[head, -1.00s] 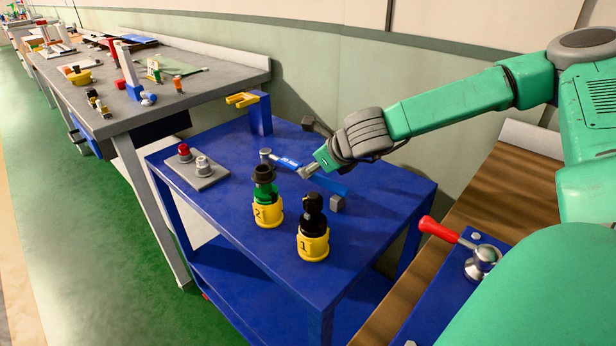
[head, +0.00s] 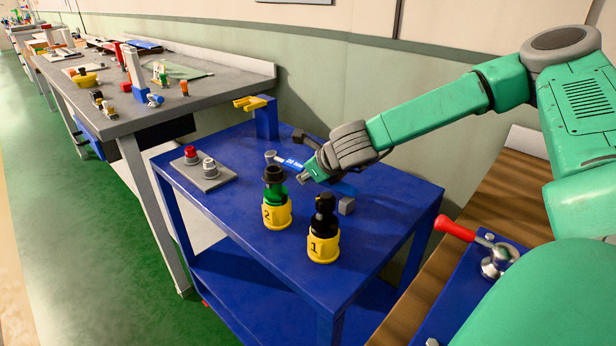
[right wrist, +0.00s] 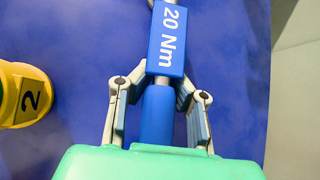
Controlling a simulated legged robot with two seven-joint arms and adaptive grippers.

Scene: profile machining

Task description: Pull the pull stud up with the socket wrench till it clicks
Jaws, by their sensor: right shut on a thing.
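The socket wrench (head: 291,163) has a blue body and a grey head at its left end. It is over the blue cart top. In the right wrist view its shaft (right wrist: 166,42) reads "20 Nm". My right gripper (head: 309,177) is shut on the wrench's blue handle; its fingers (right wrist: 158,90) are on both sides of it. A green and black tool holder (head: 274,184) sits in yellow cup 2 (head: 277,214). A black one (head: 325,212) sits in yellow cup 1 (head: 323,246). I cannot tell which part is the pull stud. My left gripper is not in view.
A grey plate (head: 221,183) with a red-topped and a grey knob lies left on the cart (head: 225,225). A blue post with a yellow fork (head: 264,115) stands at the back. A small grey block (head: 346,206) is near cup 1. A red-handled lever (head: 455,230) is right.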

